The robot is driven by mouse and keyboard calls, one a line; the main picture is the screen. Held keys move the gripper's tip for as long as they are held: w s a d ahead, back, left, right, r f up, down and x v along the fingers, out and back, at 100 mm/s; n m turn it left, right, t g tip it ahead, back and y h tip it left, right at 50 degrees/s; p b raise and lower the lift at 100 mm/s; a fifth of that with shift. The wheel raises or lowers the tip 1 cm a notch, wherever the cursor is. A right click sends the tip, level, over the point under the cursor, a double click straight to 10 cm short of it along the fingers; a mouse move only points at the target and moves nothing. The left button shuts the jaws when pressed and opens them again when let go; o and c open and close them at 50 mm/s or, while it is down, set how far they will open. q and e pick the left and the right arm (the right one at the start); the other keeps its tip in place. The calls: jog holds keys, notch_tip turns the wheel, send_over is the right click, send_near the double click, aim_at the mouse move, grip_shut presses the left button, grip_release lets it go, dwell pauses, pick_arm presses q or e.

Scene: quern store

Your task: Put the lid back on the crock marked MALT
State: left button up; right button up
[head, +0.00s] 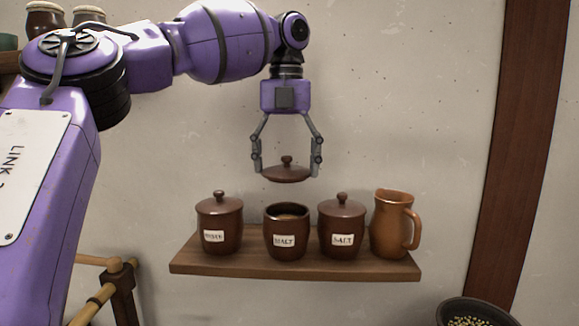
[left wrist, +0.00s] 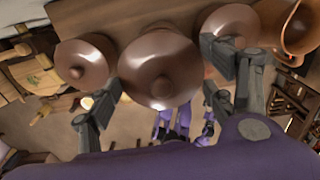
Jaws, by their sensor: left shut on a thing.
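My left gripper (head: 286,172) is shut on a round brown lid (head: 286,173) with a knob on top. It holds the lid roughly level, above and apart from the crock marked MALT (head: 287,232). That crock is dark brown and uncovered, upright on the wooden shelf (head: 300,265), with something pale brown inside. In the left wrist view the held lid (left wrist: 158,68) lies between the fingers (left wrist: 160,85) and hides the crock below. My right gripper is not seen.
A lidded crock with a hard-to-read label (head: 219,225) stands left of MALT. A lidded crock marked SALT (head: 342,228) stands close on its right, then an orange-brown jug (head: 393,225). A bowl of grain (head: 478,314) is at lower right. The wall above the shelf is clear.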

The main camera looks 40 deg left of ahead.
pick_arm(q)
jog(key=shift+s+f, duration=0.1)
jog(key=shift+f, duration=0.45)
notch_tip(320, 180, down, 3)
jog(key=shift+f, duration=0.15)
jog(key=shift+f+b, duration=0.3)
jog(key=shift+f, duration=0.7)
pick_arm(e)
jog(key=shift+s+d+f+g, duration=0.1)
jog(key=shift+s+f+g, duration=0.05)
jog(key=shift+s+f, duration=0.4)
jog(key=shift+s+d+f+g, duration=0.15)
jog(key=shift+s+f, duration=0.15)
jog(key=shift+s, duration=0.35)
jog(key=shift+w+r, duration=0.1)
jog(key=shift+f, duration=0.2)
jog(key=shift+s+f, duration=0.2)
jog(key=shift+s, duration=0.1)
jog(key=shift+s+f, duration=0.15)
